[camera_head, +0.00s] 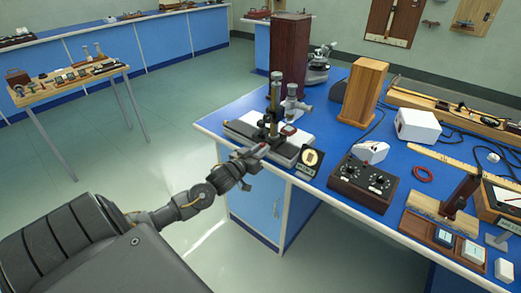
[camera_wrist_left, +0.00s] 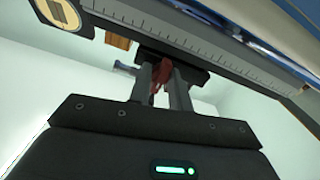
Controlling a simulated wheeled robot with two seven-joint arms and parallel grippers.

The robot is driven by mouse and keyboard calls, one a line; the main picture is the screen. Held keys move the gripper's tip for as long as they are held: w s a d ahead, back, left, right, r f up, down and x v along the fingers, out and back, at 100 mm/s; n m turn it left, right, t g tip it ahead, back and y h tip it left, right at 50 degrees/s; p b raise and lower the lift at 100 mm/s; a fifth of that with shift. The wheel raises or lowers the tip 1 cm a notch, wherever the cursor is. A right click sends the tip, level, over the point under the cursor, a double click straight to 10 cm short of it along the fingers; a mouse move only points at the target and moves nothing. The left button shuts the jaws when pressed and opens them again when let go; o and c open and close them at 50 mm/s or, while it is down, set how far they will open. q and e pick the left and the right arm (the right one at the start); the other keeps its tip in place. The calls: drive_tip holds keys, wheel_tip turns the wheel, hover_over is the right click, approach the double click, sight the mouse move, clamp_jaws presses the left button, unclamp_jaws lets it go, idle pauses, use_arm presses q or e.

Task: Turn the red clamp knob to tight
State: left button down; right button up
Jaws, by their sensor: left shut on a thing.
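The red clamp knob (camera_wrist_left: 161,74) shows in the left wrist view, between the two fingers of my left gripper (camera_wrist_left: 160,88). The fingers are shut on it, just below the edge of a scaled instrument base. In the head view my left gripper (camera_head: 254,155) reaches the front left of the instrument base (camera_head: 284,152) at the bench edge. A brass and black upright instrument (camera_head: 275,95) stands on that base. The knob is mostly hidden by the fingers, and I cannot read whether it is tight. My right gripper is not in view.
A dark control box with dials (camera_head: 364,182) is further right. A tall dark wooden box (camera_head: 290,50) stands behind the instrument.

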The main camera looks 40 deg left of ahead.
use_arm(q)
drive_tip(key=shift+d+f+m+p, duration=0.1)
drive_tip(key=shift+m+p, duration=0.85)
drive_tip(key=shift+m, duration=3.4)
drive_tip(key=shift+d+m+p, duration=0.1)
drive_tip(key=shift+m+p, duration=0.8)
drive_tip(key=shift+m, duration=3.45)
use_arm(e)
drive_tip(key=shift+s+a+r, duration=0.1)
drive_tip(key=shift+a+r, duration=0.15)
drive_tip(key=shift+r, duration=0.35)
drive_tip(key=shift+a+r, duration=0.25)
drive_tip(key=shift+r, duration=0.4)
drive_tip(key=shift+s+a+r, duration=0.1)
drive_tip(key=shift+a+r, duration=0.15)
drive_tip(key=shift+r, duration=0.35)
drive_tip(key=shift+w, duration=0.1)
use_arm(q)
drive_tip(key=c, duration=1.4)
unclamp_jaws()
drive_tip(key=shift+o, duration=0.5)
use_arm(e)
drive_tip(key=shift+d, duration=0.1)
